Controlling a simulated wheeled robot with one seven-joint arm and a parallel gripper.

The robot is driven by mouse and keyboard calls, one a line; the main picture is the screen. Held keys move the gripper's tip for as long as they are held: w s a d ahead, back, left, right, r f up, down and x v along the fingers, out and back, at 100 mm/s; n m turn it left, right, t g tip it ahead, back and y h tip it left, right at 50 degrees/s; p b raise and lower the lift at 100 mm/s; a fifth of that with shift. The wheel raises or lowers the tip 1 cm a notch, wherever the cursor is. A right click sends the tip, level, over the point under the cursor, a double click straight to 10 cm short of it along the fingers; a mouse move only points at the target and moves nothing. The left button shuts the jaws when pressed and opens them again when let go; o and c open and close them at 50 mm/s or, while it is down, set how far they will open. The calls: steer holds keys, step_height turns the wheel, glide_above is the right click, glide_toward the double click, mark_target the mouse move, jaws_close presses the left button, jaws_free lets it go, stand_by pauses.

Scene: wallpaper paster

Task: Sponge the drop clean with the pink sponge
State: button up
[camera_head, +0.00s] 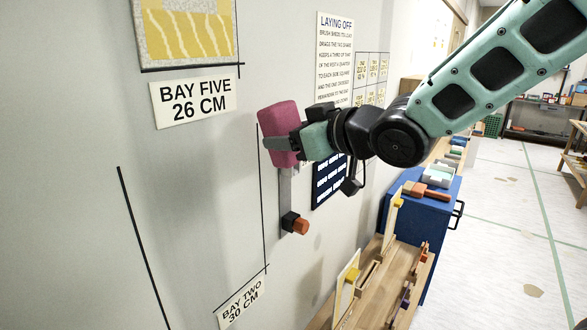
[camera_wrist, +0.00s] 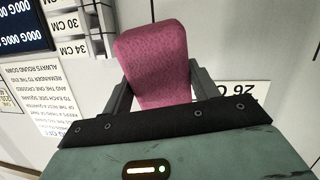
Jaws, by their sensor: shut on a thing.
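The pink sponge (camera_head: 277,122) is held up near the grey wall, right of the "BAY FIVE 26 CM" sign. My gripper (camera_head: 284,144) is shut on it, one dark finger across its lower part. In the wrist view the sponge (camera_wrist: 157,60) stands between both fingers of my gripper (camera_wrist: 162,88). I cannot tell whether the sponge touches the wall. A yellow-patterned paper piece (camera_head: 187,30) with a speckled border is on the wall at upper left; I cannot tell whether it is the drop.
A grey strip with a black and orange end (camera_head: 295,222) is on the wall below the sponge. A wooden bench (camera_head: 372,300) with tools and a blue cabinet (camera_head: 412,212) stand at right. A "LAYING OFF" sign (camera_head: 335,55) is behind my arm. The floor at right is mostly clear.

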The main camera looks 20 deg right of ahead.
steer(key=s+a+r+n+t+y+p, duration=0.1)
steer(key=s+r+y+p, duration=0.2)
steer(key=r, duration=1.3)
steer(key=shift+s+n+p, duration=0.3)
steer(key=shift+s+p, duration=0.45)
steer(key=shift+s, duration=0.3)
steer(key=b+x, duration=0.2)
steer(key=x, duration=0.4)
steer(key=shift+w, duration=0.2)
steer(key=shift+r+x, duration=0.2)
steer(key=shift+x, duration=1.15)
stand_by(0.5)
steer(key=shift+s+a, duration=0.1)
steer(key=shift+a, duration=0.05)
stand_by(0.4)
steer(key=shift+s+a, duration=0.9)
steer(key=shift+a, duration=0.3)
steer(key=shift+s+a, duration=0.95)
steer(key=shift+a, duration=0.25)
steer(key=shift+s+a, duration=0.9)
steer(key=shift+a, duration=0.35)
